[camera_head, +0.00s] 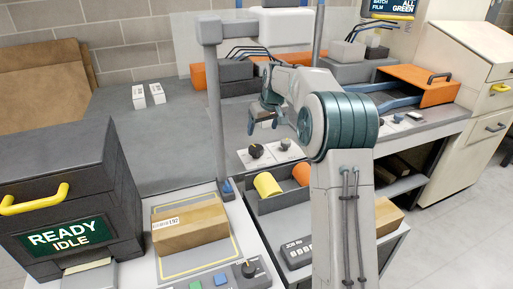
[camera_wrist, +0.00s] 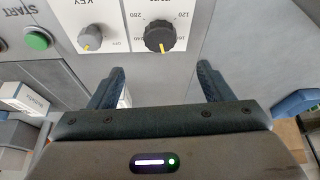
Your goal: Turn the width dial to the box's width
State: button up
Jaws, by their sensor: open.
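A black dial (camera_wrist: 160,37) with a yellow pointer mark sits on a white plate in the wrist view. The numbers 280 and 120 show around it; its title is cut off, so I cannot confirm it is the width dial. It appears to be the black knob (camera_head: 256,151) in the head view. My gripper (camera_head: 265,124) is open and empty above that panel. In the wrist view, its fingertips (camera_wrist: 160,70) are spread and apart from the dial. The brown box (camera_head: 190,224) lies at lower left with a white label that seems to read 192.
A grey KEY switch (camera_wrist: 90,38) sits beside the dial, with a green START button (camera_wrist: 39,40) farther left. Another black knob (camera_head: 249,268) is on the front panel. A dark machine (camera_head: 75,195) reads READY IDLE. A bin (camera_head: 270,203) holds yellow and orange rolls.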

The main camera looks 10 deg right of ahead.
aim_at(256, 148)
jog(key=p+x, duration=0.1)
jog(key=x, duration=1.1)
jog(key=shift+f, duration=0.2)
jog(key=c, duration=0.9)
